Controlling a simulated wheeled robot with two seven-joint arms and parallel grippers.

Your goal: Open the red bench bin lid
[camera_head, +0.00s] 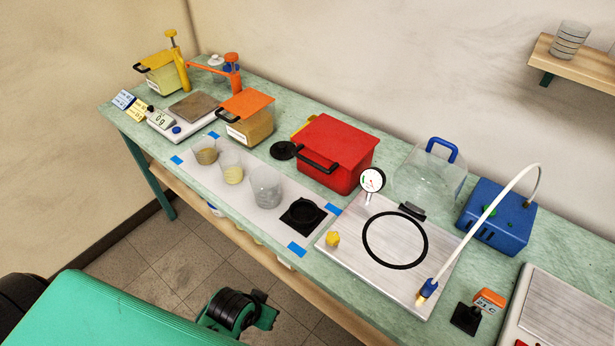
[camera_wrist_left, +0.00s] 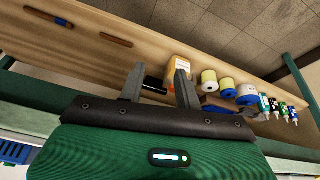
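The red bench bin (camera_head: 340,178) stands on the green bench, right of the middle orange-lidded bin. Its red lid (camera_head: 332,140) lies flat and shut over the body. A black handle (camera_head: 318,161) juts out along the front edge of the lid. My left gripper (camera_wrist_left: 160,70) shows in the left wrist view, with its two grey fingers apart and nothing between them. It faces a wooden shelf and is away from the red bin, which that view does not show. My right gripper is in neither view.
The wooden shelf (camera_wrist_left: 110,38) carries several bottles and tubs (camera_wrist_left: 247,93).

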